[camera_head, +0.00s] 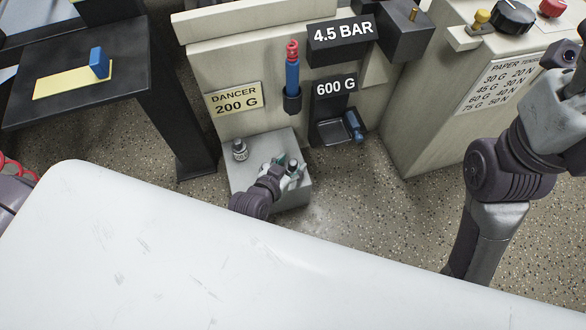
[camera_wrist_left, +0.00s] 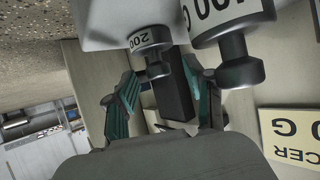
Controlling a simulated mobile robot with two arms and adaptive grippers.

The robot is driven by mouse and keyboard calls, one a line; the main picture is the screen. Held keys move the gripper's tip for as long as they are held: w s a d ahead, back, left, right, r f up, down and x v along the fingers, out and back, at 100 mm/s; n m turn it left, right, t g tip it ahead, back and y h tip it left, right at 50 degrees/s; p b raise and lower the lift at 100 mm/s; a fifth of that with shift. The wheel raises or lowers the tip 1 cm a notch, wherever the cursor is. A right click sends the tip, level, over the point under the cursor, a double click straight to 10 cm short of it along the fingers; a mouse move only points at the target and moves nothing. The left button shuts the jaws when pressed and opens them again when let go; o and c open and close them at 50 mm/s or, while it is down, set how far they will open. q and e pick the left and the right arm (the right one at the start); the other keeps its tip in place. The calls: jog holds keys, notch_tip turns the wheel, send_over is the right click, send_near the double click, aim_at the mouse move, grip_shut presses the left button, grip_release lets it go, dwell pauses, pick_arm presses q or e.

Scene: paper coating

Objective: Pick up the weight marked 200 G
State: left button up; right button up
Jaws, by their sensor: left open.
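My left gripper (camera_head: 284,168) reaches down over the right part of a grey box (camera_head: 236,182). In the left wrist view its two green-padded fingers (camera_wrist_left: 161,88) stand apart. The weight marked 200 (camera_wrist_left: 150,40) is a small metal cylinder with a white label and a dark knob. Its knob lies just beyond the fingertips, roughly in line with the gap; I cannot tell whether they touch. In the head view the gripper mostly hides this weight. A second weight (camera_head: 239,149) stands on the box's left side; its label (camera_wrist_left: 224,10) ends in 00 G, first digit unclear.
A panel behind the box bears a DANCER 200 G sign (camera_head: 235,98), a blue-and-red cylinder (camera_head: 292,73) and a 600 G holder (camera_head: 333,122). A black table (camera_head: 70,115) stands left, a control cabinet (camera_head: 430,110) right. My right arm shows at the right edge.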

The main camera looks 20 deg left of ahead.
pick_arm(q)
jog(key=shift+x, duration=0.9)
jog(key=shift+c, duration=0.2)
grip_shut()
jog(key=shift+r, duration=0.15)
